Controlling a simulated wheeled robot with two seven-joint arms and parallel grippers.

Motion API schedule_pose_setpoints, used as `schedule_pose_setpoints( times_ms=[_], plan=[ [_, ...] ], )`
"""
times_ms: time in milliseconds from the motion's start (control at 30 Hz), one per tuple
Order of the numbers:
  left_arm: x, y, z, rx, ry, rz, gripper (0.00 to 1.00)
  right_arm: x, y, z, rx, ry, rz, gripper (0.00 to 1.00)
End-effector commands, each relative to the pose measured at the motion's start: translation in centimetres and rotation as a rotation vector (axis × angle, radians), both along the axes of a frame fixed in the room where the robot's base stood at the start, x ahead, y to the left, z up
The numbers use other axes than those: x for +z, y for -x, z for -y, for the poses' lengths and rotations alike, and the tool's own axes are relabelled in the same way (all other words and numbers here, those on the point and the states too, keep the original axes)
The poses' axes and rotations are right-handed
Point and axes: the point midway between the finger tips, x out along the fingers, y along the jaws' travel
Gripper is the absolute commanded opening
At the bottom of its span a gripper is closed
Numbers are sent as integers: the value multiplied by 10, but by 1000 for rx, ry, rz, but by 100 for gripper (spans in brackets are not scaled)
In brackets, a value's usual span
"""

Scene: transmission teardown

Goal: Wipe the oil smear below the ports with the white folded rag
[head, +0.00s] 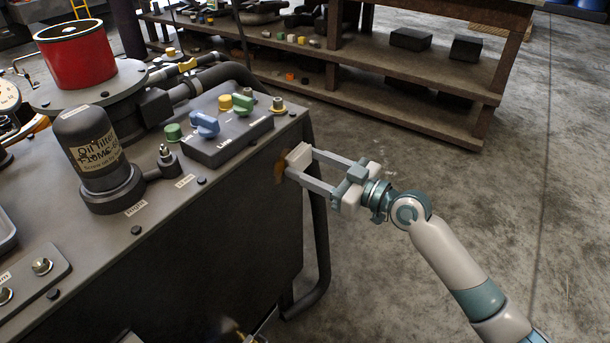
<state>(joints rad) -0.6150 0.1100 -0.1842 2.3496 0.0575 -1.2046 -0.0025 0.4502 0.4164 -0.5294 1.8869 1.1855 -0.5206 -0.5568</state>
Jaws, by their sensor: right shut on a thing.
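The white folded rag (299,156) is between the fingertips of my right gripper (301,168), which is shut on it. The rag is at the right end of the dark machine housing (215,235), just below its top edge, and appears to touch the side face. A brown oil smear (279,173) shows on that face directly left of the rag; the rag and fingers may hide part of it. Above it on the top sits a block (228,140) with blue, green and yellow knobs or caps. My left gripper is not in view.
An oil filter canister (92,150) and a red cylinder (75,55) stand on the housing. A bent dark tube (318,220) runs down its right end. A wooden shelf (400,110) with parts stands behind. The concrete floor at right is clear.

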Motion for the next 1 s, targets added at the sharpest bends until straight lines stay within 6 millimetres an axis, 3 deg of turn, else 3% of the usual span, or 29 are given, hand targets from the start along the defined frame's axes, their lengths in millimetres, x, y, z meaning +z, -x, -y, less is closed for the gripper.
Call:
schedule_pose_setpoints(
  times_ms=[500,1000],
  plan=[
    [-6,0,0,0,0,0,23,1,-3,4,-3,0,4,36],
    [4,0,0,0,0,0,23,3,6,-3,1,0,1,36]
  ],
)
